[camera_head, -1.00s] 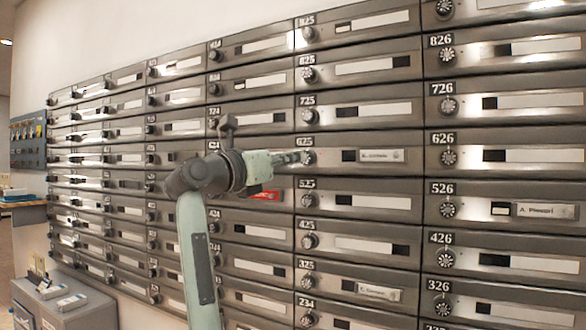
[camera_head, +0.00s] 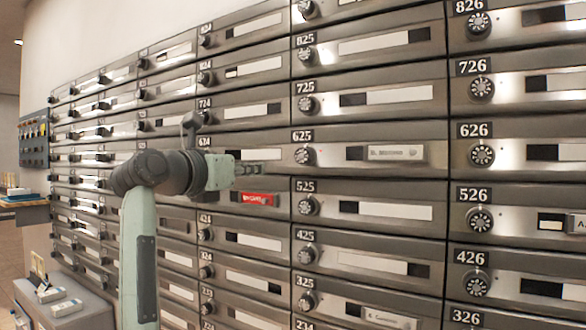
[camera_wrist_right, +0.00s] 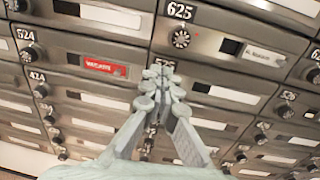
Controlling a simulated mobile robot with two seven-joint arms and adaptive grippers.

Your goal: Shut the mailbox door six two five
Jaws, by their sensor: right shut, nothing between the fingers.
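The mailbox door 625 (camera_head: 335,154) is in the middle of the head view, with a round dial at its left and a name label at its right. It looks flush with its neighbours, so it appears shut. It also shows at the top of the right wrist view (camera_wrist_right: 215,45). My right gripper (camera_head: 258,169) is shut and empty, just left of door 625 and in front of the column to its left. In the right wrist view its fingertips (camera_wrist_right: 158,73) are together, below and left of the 625 dial. My left gripper is not in view.
A red label (camera_head: 260,199) marks a door just below my right gripper. Rows of similar mailbox doors fill the wall. A grey cabinet (camera_head: 75,312) with papers stands at the lower left, and a board with hanging items (camera_head: 34,140) is on the far left.

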